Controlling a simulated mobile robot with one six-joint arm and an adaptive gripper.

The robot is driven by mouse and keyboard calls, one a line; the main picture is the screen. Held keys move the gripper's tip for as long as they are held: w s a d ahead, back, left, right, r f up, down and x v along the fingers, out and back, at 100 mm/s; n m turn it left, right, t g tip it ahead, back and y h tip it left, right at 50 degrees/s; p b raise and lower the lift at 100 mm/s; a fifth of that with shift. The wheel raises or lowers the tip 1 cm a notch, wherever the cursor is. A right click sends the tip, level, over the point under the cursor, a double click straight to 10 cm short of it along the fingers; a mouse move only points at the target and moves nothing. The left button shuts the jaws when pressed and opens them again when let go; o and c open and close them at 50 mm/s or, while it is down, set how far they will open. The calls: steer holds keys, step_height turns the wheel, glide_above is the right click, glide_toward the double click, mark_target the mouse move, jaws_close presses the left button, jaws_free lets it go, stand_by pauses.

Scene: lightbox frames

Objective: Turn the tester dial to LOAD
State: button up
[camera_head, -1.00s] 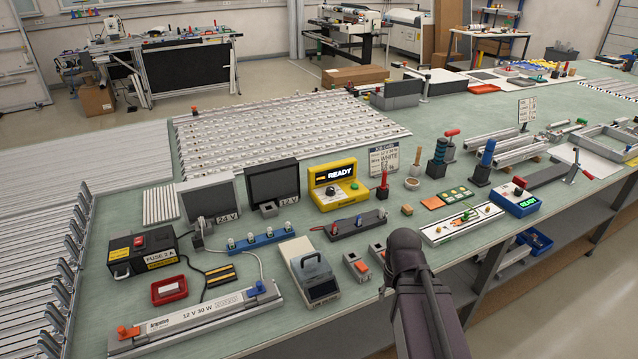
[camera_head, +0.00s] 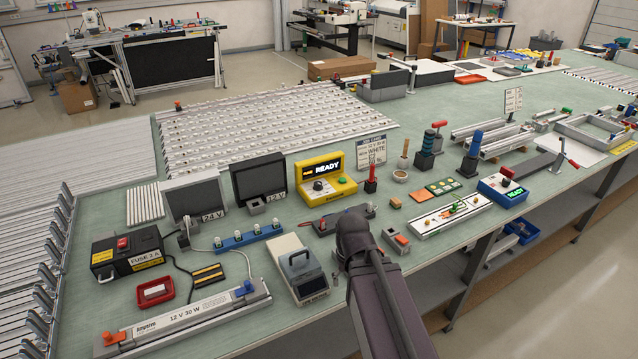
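The yellow tester (camera_head: 344,190) stands on the green bench near the middle. Its screen (camera_head: 325,168) shows READY in white beside a small orange mark. A dark round dial (camera_head: 318,185) is on its front, left of a green button (camera_head: 341,182). The dial's pointer and labels are too small to read. My dark arm rises from the bottom edge, and its bent joint is below and to the right of the tester, apart from it in the picture. My gripper cannot be made out.
Monitors marked 24 V (camera_head: 195,198) and 12 V (camera_head: 259,178) stand left of the tester. A job card (camera_head: 371,150) and a red-handled tool (camera_head: 371,180) are at its right. A dark rack (camera_head: 326,224) lies in front, partly behind my arm. A blue device (camera_head: 509,188) is farther right.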

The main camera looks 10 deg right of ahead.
mark_target(318, 183)
steer(key=w+r+m+p, duration=0.2)
steer(key=w+r+p, duration=0.2)
steer(key=w, duration=1.1)
steer(key=w+r+m+p, duration=0.3)
steer(key=w+r+p, duration=0.1)
steer(key=w, duration=1.1)
steer(key=w+r+m+p, duration=0.3)
steer(key=w+r+p, duration=0.2)
steer(key=w, duration=1)
steer(key=shift+w+a, duration=0.2)
steer(key=shift+a, duration=0.15)
steer(key=shift+f, duration=0.2)
step_height(318, 183, down, 13)
steer(key=b, duration=1.4)
steer(key=shift+f, duration=0.2)
jaws_close()
